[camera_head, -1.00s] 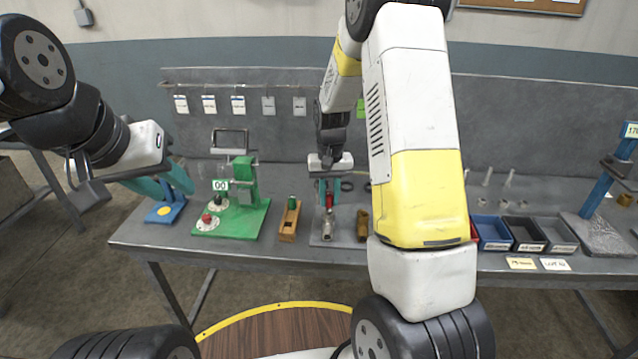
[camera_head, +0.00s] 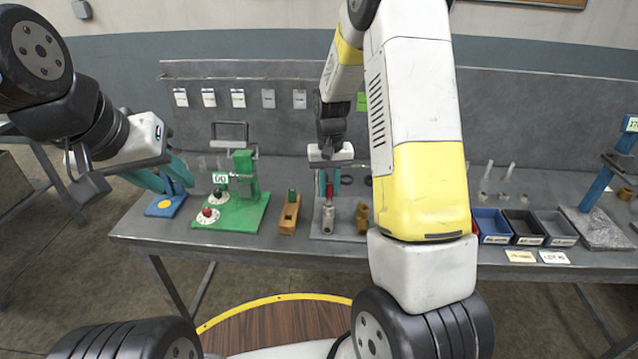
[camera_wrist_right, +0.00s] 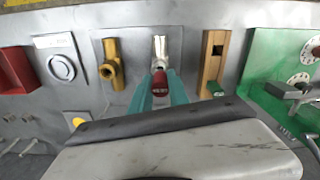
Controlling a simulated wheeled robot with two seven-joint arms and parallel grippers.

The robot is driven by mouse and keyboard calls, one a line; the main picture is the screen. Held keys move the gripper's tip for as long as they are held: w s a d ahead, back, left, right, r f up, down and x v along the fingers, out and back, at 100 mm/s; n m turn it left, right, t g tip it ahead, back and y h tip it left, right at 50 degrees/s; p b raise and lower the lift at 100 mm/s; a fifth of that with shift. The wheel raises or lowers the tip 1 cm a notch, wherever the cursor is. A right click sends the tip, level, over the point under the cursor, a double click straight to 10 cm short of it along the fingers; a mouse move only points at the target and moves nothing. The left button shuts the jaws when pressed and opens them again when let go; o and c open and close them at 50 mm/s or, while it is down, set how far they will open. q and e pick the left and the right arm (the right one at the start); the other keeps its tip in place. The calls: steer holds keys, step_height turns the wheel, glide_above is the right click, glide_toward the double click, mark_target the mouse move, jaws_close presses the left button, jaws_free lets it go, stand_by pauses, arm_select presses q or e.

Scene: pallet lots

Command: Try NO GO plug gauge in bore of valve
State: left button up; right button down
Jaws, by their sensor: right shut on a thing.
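My right gripper (camera_head: 329,184) is shut on the red-handled plug gauge (camera_head: 330,190), which also shows between the teal fingers in the right wrist view (camera_wrist_right: 159,86). A green-handled gauge (camera_head: 292,194) sits in a wooden block (camera_head: 288,222) left of the valve. My left gripper (camera_head: 166,178) hangs at the far left, its teal fingers apart and empty.
A brass valve (camera_head: 363,214) lies right of the silver one on a grey plate. A green fixture (camera_head: 235,212) with dials and a blue stand (camera_head: 165,207) are at the left. Blue (camera_head: 492,240), black and grey bins stand at the right. My right arm hides part of the bench.

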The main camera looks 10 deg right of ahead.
mark_target(329, 185)
steer(key=shift+r, duration=1.85)
